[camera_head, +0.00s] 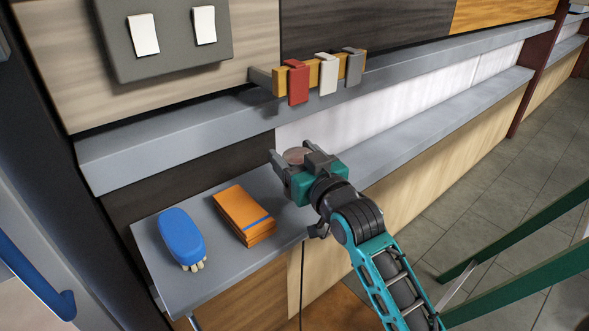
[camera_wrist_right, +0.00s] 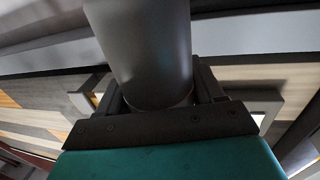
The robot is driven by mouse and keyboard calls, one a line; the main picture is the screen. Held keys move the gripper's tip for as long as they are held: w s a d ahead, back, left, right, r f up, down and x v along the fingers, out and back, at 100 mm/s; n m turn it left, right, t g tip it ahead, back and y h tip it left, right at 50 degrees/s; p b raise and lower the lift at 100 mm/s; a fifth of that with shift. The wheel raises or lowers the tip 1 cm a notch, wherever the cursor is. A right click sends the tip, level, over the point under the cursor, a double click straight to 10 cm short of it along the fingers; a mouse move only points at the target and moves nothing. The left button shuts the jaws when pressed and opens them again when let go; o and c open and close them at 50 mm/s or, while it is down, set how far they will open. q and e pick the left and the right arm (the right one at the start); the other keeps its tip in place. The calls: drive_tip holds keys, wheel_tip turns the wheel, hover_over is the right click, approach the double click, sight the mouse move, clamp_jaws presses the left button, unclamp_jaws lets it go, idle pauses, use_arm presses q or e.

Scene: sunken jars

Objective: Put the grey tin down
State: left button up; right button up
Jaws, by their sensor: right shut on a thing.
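My right gripper (camera_head: 294,160) is shut on the grey tin, with a finger on each side of it. In the head view only the tin's round, brownish top (camera_head: 297,155) shows between the fingers. In the right wrist view the tin (camera_wrist_right: 145,50) is a smooth dark grey cylinder rising from between the jaws. The gripper is over the right end of the grey shelf (camera_head: 180,284). I cannot tell whether the tin touches anything below. My left gripper is not in view.
An orange stack (camera_head: 240,210) and a blue brush (camera_head: 181,236) lie on the shelf left of the gripper. Above, a rail (camera_head: 319,73) carries red, white and grey clips. A grey ledge (camera_head: 440,120) runs off right. Green bars (camera_head: 520,245) cross the lower right.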

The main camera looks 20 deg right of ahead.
wheel_tip(320, 180, down, 3)
drive_tip(key=shift+r, duration=0.2)
drive_tip(key=shift+f, duration=0.1)
drive_tip(key=shift+f, duration=0.15)
drive_tip(key=o, duration=1.1)
